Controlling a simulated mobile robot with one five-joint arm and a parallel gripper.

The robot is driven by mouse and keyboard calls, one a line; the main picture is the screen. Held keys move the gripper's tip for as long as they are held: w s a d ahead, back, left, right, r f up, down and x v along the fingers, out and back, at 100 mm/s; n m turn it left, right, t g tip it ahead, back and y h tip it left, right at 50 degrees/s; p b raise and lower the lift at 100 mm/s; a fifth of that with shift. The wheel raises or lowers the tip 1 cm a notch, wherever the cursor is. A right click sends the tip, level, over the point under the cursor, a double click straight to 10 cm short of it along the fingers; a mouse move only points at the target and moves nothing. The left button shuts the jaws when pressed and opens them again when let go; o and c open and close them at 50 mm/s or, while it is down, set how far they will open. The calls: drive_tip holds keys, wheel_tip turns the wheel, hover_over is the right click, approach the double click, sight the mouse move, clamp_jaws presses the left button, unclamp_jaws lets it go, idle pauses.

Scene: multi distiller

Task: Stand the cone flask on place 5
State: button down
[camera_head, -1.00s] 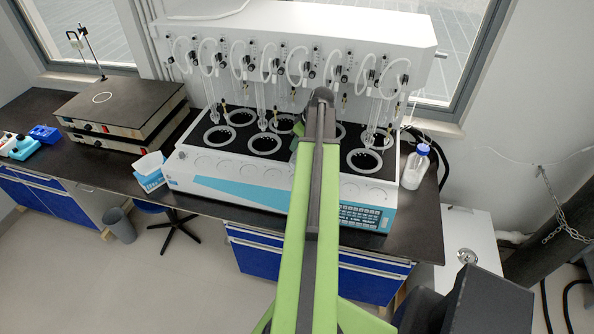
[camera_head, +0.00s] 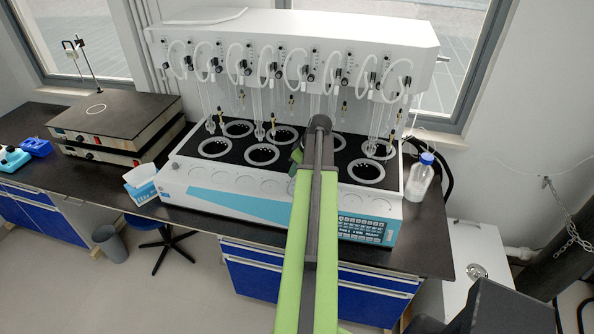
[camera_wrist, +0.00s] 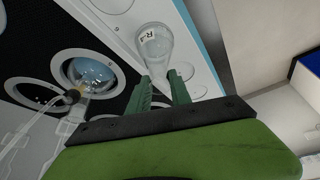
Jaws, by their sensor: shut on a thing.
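The cone flask (camera_wrist: 154,48) is clear glass with a white label in the wrist view. My gripper (camera_wrist: 159,76) is shut on its narrow neck, with a green finger at each side. The flask's wide end points away from my gripper, over the white front edge of the distiller. I cannot tell whether it touches anything. In the head view my arm hides most of my gripper and the flask. The distiller (camera_head: 230,200) has a black deck with two rows of ringed places.
A round glass vessel (camera_wrist: 88,75) sits in a ringed place left of my gripper. Glass tubes (camera_head: 259,105) hang over the deck. A blue-capped bottle (camera_head: 419,178) stands right of the distiller; a blue-white box (camera_head: 141,183) and stacked hotplates (camera_head: 115,125) stand left.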

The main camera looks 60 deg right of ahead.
drive_tip(key=c, duration=1.2)
unclamp_jaws()
drive_tip(key=shift+f, duration=0.1)
drive_tip(key=shift+o, duration=0.2)
drive_tip(key=p+v, duration=1.1)
drive_tip(key=v, duration=0.1)
drive_tip(key=shift+w, duration=0.1)
